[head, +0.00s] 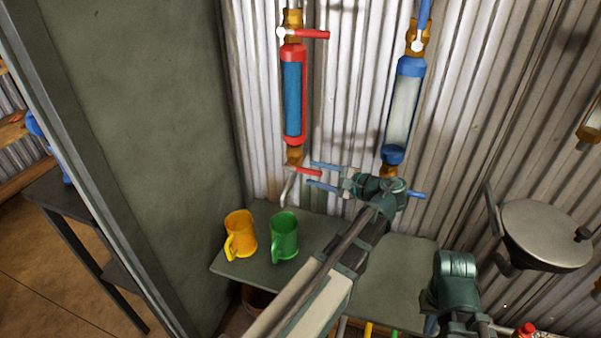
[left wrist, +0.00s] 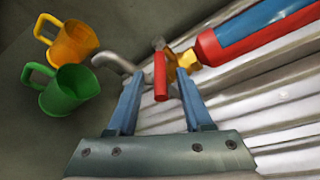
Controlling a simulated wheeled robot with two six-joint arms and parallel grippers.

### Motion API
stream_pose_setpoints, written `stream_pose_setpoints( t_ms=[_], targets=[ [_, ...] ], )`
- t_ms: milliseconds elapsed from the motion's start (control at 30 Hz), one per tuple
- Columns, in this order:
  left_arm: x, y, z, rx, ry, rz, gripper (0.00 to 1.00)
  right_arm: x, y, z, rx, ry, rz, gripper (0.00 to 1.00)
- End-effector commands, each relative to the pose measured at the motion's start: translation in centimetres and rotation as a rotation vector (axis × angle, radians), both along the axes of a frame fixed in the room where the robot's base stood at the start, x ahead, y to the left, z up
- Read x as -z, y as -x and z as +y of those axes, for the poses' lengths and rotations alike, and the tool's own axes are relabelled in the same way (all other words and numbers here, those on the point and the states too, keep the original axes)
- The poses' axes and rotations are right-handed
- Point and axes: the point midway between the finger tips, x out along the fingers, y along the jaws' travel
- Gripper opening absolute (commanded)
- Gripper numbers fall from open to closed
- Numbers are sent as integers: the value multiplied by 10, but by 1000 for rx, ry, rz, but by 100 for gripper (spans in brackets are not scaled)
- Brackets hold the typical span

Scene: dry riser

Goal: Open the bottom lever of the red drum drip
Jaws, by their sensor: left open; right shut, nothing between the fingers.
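The red drum drip (head: 293,95), a red-framed cylinder with a blue middle, hangs upright on the corrugated wall. Its red bottom lever (head: 308,171) sticks out to the right, across the pipe, above a bent grey spout (head: 287,188). My left gripper (head: 314,175) is open at this lever, coming from the right. In the left wrist view, the bottom lever (left wrist: 160,77) lies between the two blue fingertips, with gaps on both sides. The red drum (left wrist: 260,32) shows at upper right there. Part of my right arm shows at lower right in the head view; its fingers are not visible.
A blue drum (head: 404,105) with blue levers hangs to the right. A yellow mug (head: 240,235) and a green mug (head: 284,237) stand on the shelf (head: 330,222) below. A green-grey panel (head: 165,110) stands at left. A round metal pan (head: 545,233) is at far right.

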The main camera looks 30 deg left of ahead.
Motion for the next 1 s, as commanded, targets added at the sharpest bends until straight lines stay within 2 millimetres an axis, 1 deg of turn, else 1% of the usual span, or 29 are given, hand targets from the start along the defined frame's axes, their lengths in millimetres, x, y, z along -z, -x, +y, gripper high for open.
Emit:
stream_pose_setpoints(
  t_ms=[33, 100, 300, 500, 800, 867, 1000],
  targets=[
    [4, 0, 11, -4, 0, 0, 51, 4, 0, 0, 0, 0, 0, 0],
    [7, -2, 23, -3, 1, 1, 51, 7, 0, 0, 0, 0, 0, 0],
    [12, -5, 48, -1, 0, 0, 51, 12, 0, 0, 0, 0, 0, 0],
    [13, -6, 59, -1, 1, 0, 51, 13, 0, 0, 0, 0, 0, 0],
    [13, -6, 60, 1, 1, 0, 51, 13, 0, 0, 0, 0, 0, 0],
    [13, -6, 60, 1, 1, 0, 40, 13, 0, 0, 0, 0, 0, 0],
    [13, -6, 60, 1, 1, 0, 15, 13, 0, 0, 0, 0, 0, 0]
  ],
)
